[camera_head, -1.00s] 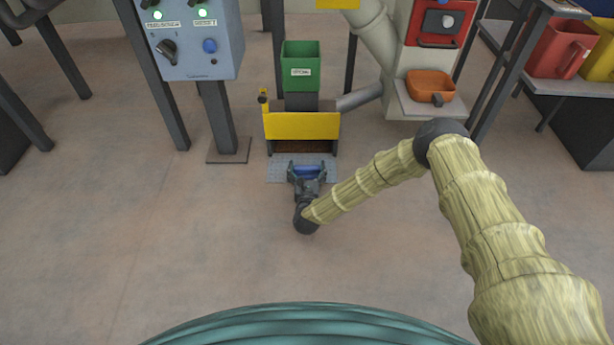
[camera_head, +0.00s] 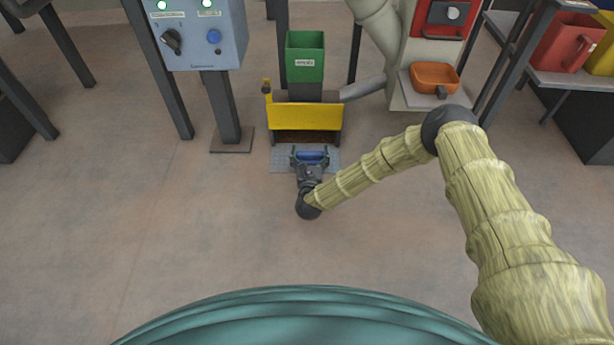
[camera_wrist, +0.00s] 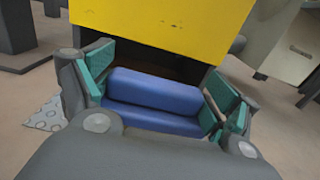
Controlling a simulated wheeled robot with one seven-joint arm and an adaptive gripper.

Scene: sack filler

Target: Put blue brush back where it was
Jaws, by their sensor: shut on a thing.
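The blue brush (camera_head: 311,155) is held crosswise between the fingers of my gripper (camera_head: 310,160). In the wrist view, my gripper (camera_wrist: 160,105) has its teal finger pads at both ends of the brush's blue body (camera_wrist: 154,97). The gripper is low, just in front of the yellow-fronted machine, over the grey patterned plate on the floor. Whether the brush touches the plate cannot be told. Any bristles under it are hidden.
The yellow panel (camera_head: 305,116) stands right behind the brush, with a dark opening below it. A green bin (camera_head: 305,60) sits above it. A grey plate (camera_head: 337,160) lies on the floor. A control box (camera_head: 200,40) stands left. An orange scoop (camera_head: 434,78) sits right. Open floor lies in front.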

